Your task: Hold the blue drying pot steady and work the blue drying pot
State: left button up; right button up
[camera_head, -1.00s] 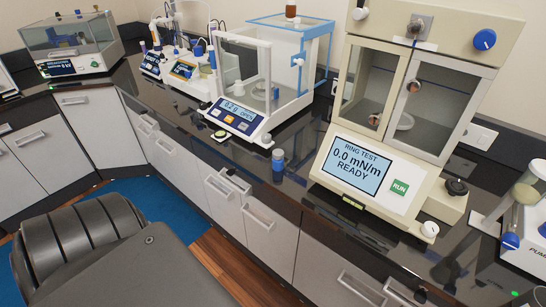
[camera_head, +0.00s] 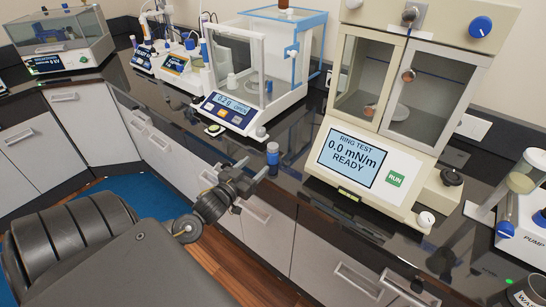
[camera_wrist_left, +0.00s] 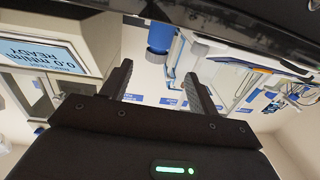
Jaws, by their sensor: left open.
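The blue drying pot (camera_head: 272,158) is a small blue jar with a pale grey lid. It stands upright on the black counter near its front edge, between the balance and the ring test machine. In the left wrist view, which is upside down, the pot (camera_wrist_left: 160,38) shows beyond the fingertips. My left gripper (camera_head: 252,173) is open and empty, just left of the pot and near the counter edge, apart from it. Its two spread fingers also show in the left wrist view (camera_wrist_left: 158,80). My right gripper is not in view.
The ring test machine (camera_head: 355,160) stands right of the pot, its screen reading 0.0 mN/m READY. The glass-walled balance (camera_head: 235,112) stands left of and behind it. A pump unit (camera_head: 525,230) is at far right. Cabinets with handles (camera_head: 262,212) lie below the edge.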

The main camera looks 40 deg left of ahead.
aim_at(273, 149)
pick_arm(q)
jog(key=w, duration=0.2)
jog(key=w+p, duration=0.1)
jog(key=w, duration=0.2)
jog(key=shift+w+a, duration=0.2)
jog(key=shift+w, duration=0.1)
jog(key=shift+w+r, duration=0.15)
jog(key=w+p, duration=0.2)
jog(key=w, duration=0.3)
jog(key=shift+a, duration=0.1)
jog(key=shift+s, duration=0.15)
jog(key=shift+c, duration=0.6)
jog(key=c, duration=0.9)
